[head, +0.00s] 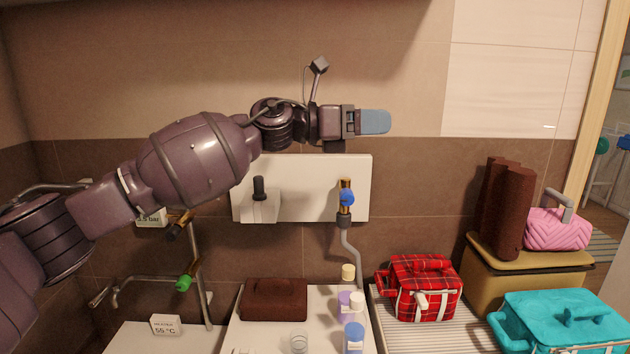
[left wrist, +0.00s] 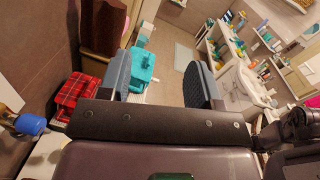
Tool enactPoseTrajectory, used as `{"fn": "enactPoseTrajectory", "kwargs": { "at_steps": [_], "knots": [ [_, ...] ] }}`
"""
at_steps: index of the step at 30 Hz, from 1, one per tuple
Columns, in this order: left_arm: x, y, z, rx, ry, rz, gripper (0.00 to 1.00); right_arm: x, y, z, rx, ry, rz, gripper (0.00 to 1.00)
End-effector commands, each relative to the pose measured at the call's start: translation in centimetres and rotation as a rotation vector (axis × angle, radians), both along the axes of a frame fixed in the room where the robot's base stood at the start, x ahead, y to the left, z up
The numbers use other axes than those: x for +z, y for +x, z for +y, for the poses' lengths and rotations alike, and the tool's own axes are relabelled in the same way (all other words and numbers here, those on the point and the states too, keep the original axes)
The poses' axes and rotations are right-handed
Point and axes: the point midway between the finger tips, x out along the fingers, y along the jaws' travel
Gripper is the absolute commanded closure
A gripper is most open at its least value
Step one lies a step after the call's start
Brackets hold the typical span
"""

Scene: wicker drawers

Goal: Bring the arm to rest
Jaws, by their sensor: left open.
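My left arm comes in from the left in the head view and reaches across in front of the tiled wall. My left gripper (head: 374,122) is raised above the white wall panel (head: 300,165), its blue-grey finger pointing right. In the left wrist view my left gripper (left wrist: 160,80) has its two fingers wide apart, with nothing between them. It touches nothing that I can see. My right gripper is not in either view.
Below are a brown case (head: 274,299), several small bottles, a red plaid bag (head: 424,287) and a turquoise bag (head: 562,318). Brown rolls (head: 507,210) and a pink bag (head: 556,230) stand at right. A blue-handled valve (head: 346,198) is under the gripper.

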Motion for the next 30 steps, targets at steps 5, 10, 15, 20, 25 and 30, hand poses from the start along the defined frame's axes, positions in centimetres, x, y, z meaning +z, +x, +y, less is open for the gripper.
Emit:
{"fn": "enactPoseTrajectory", "kwargs": {
  "at_steps": [5,10,15,20,25,30],
  "knots": [
    [-2.2,-0.1,1.2,0.047,-0.326,0.440,0.42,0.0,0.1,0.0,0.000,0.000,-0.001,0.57],
    [-5.3,0.5,3.9,0.086,-0.586,0.814,0.42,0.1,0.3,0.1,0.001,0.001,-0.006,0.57],
    [-9.7,1.1,7.3,0.130,-0.822,1.145,0.42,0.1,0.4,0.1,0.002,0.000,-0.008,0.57],
    [-14.6,1.1,11.0,0.173,-1.027,1.415,0.42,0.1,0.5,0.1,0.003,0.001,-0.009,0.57],
    [-20.5,0.4,15.0,0.226,-1.234,1.658,0.42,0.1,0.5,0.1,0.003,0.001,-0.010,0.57],
    [-26.7,-1.4,19.0,0.286,-1.428,1.852,0.42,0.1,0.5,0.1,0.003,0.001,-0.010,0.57]
  ]
}}
